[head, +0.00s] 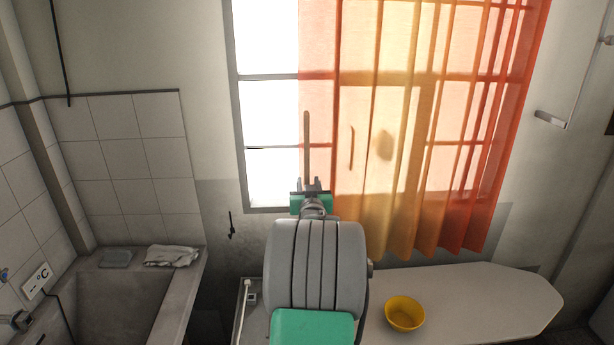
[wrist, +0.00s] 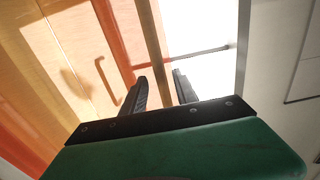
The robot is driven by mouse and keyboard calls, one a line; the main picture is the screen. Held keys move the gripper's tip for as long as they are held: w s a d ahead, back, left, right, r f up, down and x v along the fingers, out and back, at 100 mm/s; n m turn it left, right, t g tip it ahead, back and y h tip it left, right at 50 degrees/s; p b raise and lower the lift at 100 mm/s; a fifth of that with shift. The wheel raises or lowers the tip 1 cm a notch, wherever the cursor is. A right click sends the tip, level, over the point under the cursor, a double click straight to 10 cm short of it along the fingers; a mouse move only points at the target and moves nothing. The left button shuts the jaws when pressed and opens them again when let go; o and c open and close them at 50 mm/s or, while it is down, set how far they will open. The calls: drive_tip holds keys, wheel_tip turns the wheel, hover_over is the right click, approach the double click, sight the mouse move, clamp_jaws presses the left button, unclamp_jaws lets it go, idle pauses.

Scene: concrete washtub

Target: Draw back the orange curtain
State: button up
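The orange curtain (head: 410,120) hangs over the right part of the window, and its left edge leaves the left panes bare. It fills the left of the wrist view (wrist: 60,50). A thin brown rod (head: 306,135) hangs upright at that left edge. My gripper (head: 311,184) is at the rod's lower part. In the wrist view, the fingers of my gripper (wrist: 162,86) are apart, and the rod (wrist: 152,40) runs down between them with gaps on both sides. I cannot tell how deep the rod sits between the fingers.
A pale board (head: 480,300) with a yellow bowl (head: 405,313) stands below the curtain. A concrete washtub (head: 185,300) with a folded cloth (head: 171,256) is at the left. A window handle (head: 550,118) juts out at the right. Dark shadows fall on the curtain.

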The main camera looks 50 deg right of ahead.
sight(308, 181)
drive_tip(key=x, duration=0.3)
drive_tip(key=shift+w+d+p, duration=0.1)
drive_tip(key=shift+w+p, duration=0.05)
drive_tip(key=shift+p, duration=0.15)
clamp_jaws()
idle(1.2)
